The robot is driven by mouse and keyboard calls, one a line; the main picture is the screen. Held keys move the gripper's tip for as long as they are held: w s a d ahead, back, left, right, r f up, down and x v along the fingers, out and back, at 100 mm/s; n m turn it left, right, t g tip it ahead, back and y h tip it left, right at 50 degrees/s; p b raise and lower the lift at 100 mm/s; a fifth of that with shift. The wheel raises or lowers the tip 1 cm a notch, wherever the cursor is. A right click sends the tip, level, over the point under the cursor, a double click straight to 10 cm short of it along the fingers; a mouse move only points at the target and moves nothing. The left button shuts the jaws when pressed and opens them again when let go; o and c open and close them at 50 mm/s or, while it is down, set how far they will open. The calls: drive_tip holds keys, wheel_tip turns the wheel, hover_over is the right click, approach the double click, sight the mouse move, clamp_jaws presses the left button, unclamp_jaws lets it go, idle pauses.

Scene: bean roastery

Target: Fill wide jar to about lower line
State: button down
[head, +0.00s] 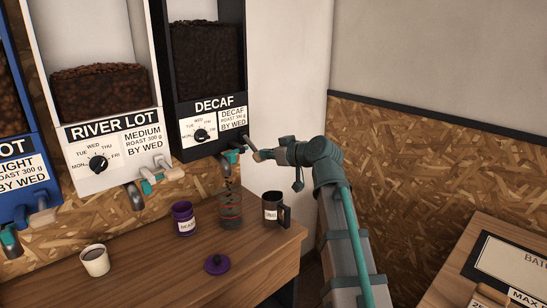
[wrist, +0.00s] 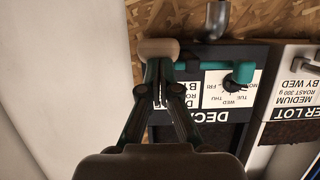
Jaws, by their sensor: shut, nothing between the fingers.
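The clear jar (head: 230,213) stands on the wooden counter under the spout of the black DECAF dispenser (head: 208,105). It has red line marks. Dark beans show in the air between spout and jar and inside the jar; the exact level against the lines is too small to tell. My gripper (head: 265,155) is shut and empty at the right of the dispenser, at the pale knob of its lever (head: 250,143). In the wrist view my gripper (wrist: 158,90) has its closed fingertips at the pale knob (wrist: 158,48), seemingly touching it.
A purple canister (head: 183,218) stands left of the jar and a dark mug (head: 276,210) close on its right. A purple lid (head: 217,264) lies in front. A pale cup (head: 95,260) is farther left. The RIVER LOT dispenser (head: 110,135) hangs left of DECAF.

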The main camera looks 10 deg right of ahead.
drive_tip(key=shift+s+f, duration=0.15)
drive_tip(key=shift+f, duration=0.3)
idle(1.3)
drive_tip(key=shift+r, duration=0.15)
idle(4.3)
drive_tip(key=r+v, duration=0.2)
drive_tip(key=v, duration=1.1)
drive_tip(key=shift+w+a+r+p, duration=0.15)
drive_tip(key=shift+w+r+p, duration=0.05)
drive_tip(key=shift+w+p, duration=0.15)
